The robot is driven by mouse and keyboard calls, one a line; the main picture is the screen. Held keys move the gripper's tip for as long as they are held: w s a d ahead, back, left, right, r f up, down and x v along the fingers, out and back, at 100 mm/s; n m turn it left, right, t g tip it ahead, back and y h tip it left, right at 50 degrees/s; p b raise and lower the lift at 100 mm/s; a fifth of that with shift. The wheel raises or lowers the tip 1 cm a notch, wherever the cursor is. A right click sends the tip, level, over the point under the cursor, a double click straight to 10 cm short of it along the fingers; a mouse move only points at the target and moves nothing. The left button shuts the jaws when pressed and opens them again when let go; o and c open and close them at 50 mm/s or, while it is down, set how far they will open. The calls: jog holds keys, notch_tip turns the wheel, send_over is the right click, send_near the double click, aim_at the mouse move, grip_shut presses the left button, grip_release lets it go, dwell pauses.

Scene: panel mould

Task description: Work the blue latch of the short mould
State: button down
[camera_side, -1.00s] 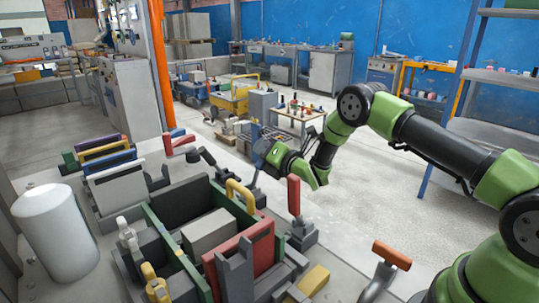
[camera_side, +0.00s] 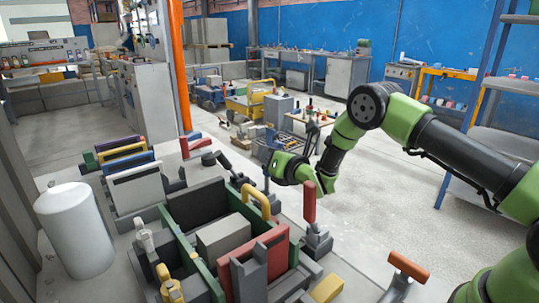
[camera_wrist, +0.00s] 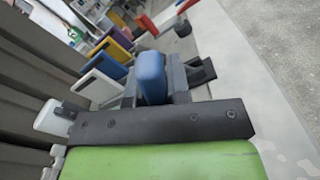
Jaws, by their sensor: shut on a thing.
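The blue latch (camera_wrist: 151,77) is an upright rounded blue handle in the wrist view. My gripper (camera_wrist: 154,88) has its dark fingers on both sides of it and is shut on it. In the side view my gripper (camera_side: 268,171) is low beside the back right corner of the mould (camera_side: 172,232), a box with dark green walls, a red panel and a grey block. The latch cannot be made out there, and the contact is hidden. I cannot tell whether this box is the short mould.
A red-handled lever (camera_side: 310,203) stands right of the box, and an orange-handled one (camera_side: 408,266) is nearer the front. A yellow arched handle (camera_side: 256,200) rises at the box wall. Coloured panels (camera_side: 135,185) and a white cylinder (camera_side: 74,230) stand at left. Open floor lies beyond.

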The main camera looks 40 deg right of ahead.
jog(key=c, duration=1.1)
grip_release()
jog(key=shift+s, duration=3.75)
